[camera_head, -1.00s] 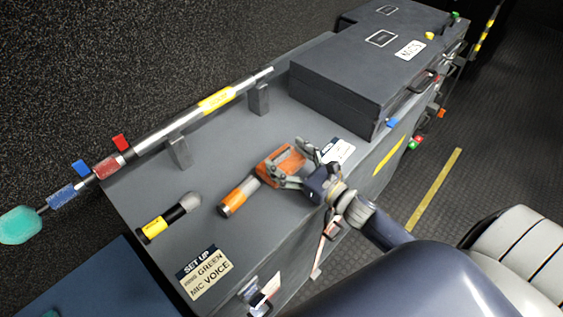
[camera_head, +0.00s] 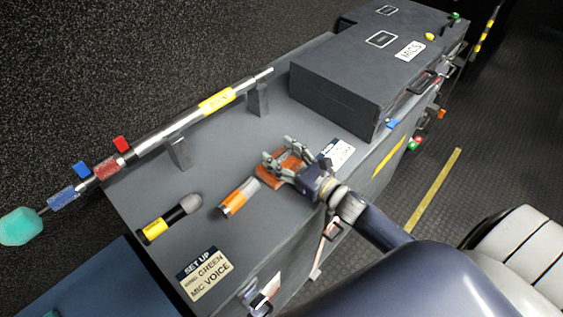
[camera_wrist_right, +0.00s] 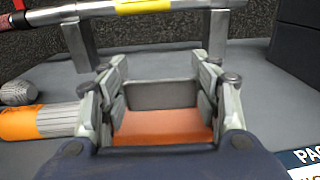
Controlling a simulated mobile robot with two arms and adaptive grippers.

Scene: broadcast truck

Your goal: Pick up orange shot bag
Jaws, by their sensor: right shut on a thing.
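The orange shot bag (camera_head: 274,174) lies on the grey case top, with a grey part showing beside its orange part in the right wrist view (camera_wrist_right: 162,126). My right gripper (camera_head: 279,152) reaches in from the right and is shut on the bag, a finger on each side. The fingers and palm hide part of the bag. In the head view it appears at case-top level; I cannot tell whether it is lifted. My left gripper is not in view.
An orange-banded microphone (camera_head: 236,201) lies just left of the bag, and a yellow-banded one (camera_head: 159,228) farther left. A boom pole (camera_head: 158,131) rests on stands behind. A dark MICS case (camera_head: 345,83) stands to the right.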

